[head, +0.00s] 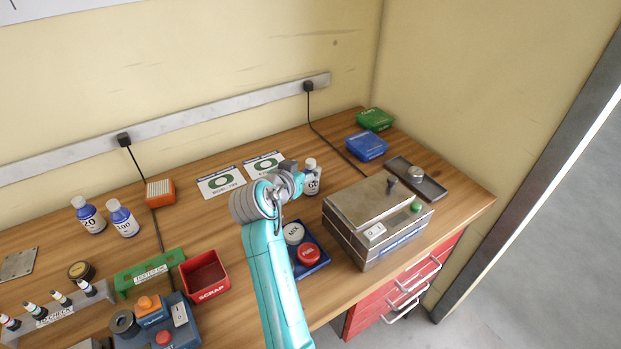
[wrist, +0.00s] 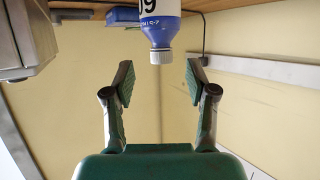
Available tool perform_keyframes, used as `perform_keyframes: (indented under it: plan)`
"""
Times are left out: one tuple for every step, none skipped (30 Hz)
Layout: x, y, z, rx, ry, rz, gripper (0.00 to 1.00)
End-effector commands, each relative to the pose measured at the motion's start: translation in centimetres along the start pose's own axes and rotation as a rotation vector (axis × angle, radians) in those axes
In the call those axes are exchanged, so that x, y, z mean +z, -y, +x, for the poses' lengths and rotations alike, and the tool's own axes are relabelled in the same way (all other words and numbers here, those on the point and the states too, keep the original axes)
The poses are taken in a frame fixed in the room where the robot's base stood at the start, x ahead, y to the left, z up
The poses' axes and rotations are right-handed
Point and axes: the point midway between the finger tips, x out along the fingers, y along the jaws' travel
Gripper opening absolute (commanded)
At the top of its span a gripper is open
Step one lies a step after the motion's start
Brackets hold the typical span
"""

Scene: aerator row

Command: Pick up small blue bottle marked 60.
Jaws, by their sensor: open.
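The small bottle marked 60 (head: 313,183) stands upright on the bench, just right of my gripper in the head view. It has a white cap and a white label, and my gripper partly covers it. In the wrist view, which is upside down, the blue bottle (wrist: 161,32) hangs from the top edge with its cap lowest and its label cut off. My gripper (wrist: 160,78) is open and empty, one finger to each side of the cap's line. The fingertips do not touch the bottle. In the head view my gripper (head: 293,172) is at about cap height.
A metal box device (head: 365,215) stands close right of the bottle. A blue button tray (head: 316,258) lies in front, and two white cards (head: 220,182) lie behind left. Blue bottles marked 20 (head: 89,217) and 100 (head: 123,219) stand far left.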

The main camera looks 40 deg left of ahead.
Motion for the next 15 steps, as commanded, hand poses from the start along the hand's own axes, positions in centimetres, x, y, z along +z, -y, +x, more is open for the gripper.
perform_keyframes:
  plan:
    - [0.0, 0.0, 0.2, 0.0, 0.0, 0.001, 0.57]
    - [-0.1, 0.0, 0.4, 0.0, 0.0, 0.001, 0.57]
    - [-0.1, 0.0, 0.6, 0.0, 0.0, 0.001, 0.57]
    - [-0.1, 0.1, 0.8, 0.0, 0.0, 0.0, 0.57]
    - [-0.1, 0.1, 1.1, 0.0, 0.0, 0.0, 0.57]
    - [-0.2, 0.1, 1.6, 0.0, 0.001, 0.001, 0.57]
    - [-0.2, 0.1, 2.1, 0.001, 0.002, 0.001, 0.57]
    - [-0.4, 0.1, 2.5, 0.001, 0.001, 0.001, 0.57]
    - [-0.5, 0.2, 3.2, 0.001, 0.0, 0.001, 0.57]
    - [-0.5, 0.2, 3.6, 0.001, 0.001, 0.0, 0.57]
    - [-0.4, 0.2, 4.0, 0.001, 0.002, -0.001, 0.57]
    - [-0.4, 0.2, 4.4, 0.0, 0.001, 0.0, 0.57]
    - [-0.4, 0.3, 4.7, 0.0, 0.001, 0.0, 0.57]
    - [-0.5, 0.3, 5.0, 0.0, 0.001, 0.0, 0.57]
    - [-0.4, 0.3, 5.2, 0.0, 0.001, 0.001, 0.57]
